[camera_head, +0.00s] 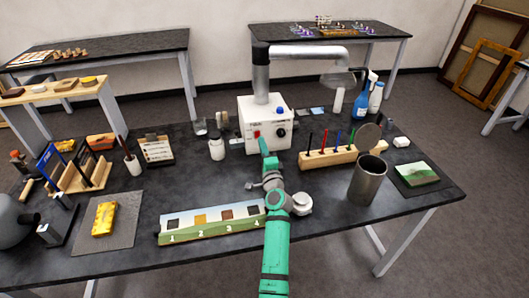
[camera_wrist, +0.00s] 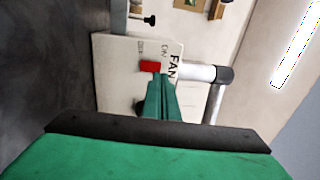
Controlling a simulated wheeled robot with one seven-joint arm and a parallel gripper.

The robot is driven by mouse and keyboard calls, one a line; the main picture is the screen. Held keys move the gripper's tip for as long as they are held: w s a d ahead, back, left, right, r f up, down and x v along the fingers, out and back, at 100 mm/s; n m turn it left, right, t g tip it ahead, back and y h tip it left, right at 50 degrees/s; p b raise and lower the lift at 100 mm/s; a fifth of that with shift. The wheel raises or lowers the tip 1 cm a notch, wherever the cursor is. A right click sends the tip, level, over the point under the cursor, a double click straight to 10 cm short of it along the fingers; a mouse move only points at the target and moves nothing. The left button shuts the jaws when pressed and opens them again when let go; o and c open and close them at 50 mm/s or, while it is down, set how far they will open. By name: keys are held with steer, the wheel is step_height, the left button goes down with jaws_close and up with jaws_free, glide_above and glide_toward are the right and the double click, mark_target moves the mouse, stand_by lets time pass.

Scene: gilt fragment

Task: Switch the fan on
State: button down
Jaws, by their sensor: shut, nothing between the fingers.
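The fan unit (camera_head: 280,118) is a white box with a fat pipe rising from its top, bending right to a clear hood. Its front has a red switch (camera_head: 257,134) and a black knob (camera_head: 281,132). In the wrist view the box (camera_wrist: 118,75) appears turned sideways, with the red switch (camera_wrist: 150,66) beside the lettering "FAN" and "ON". My gripper (camera_wrist: 158,80) is shut and empty, its fingertips right at the switch. I cannot tell whether they touch it. In the head view my gripper (camera_head: 265,148) reaches the front of the box from below.
A numbered strip (camera_head: 210,222) lies in front of the box, left of my arm. A wooden rack (camera_head: 328,158) with coloured tools and a metal cup (camera_head: 367,182) stand to the right. A small white bottle (camera_head: 217,149) stands just left of the box.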

mark_target(258, 131)
steer(key=x, duration=0.3)
steer(key=shift+w+a, duration=0.1)
steer(key=shift+w, duration=0.15)
steer(key=shift+w+r, duration=0.1)
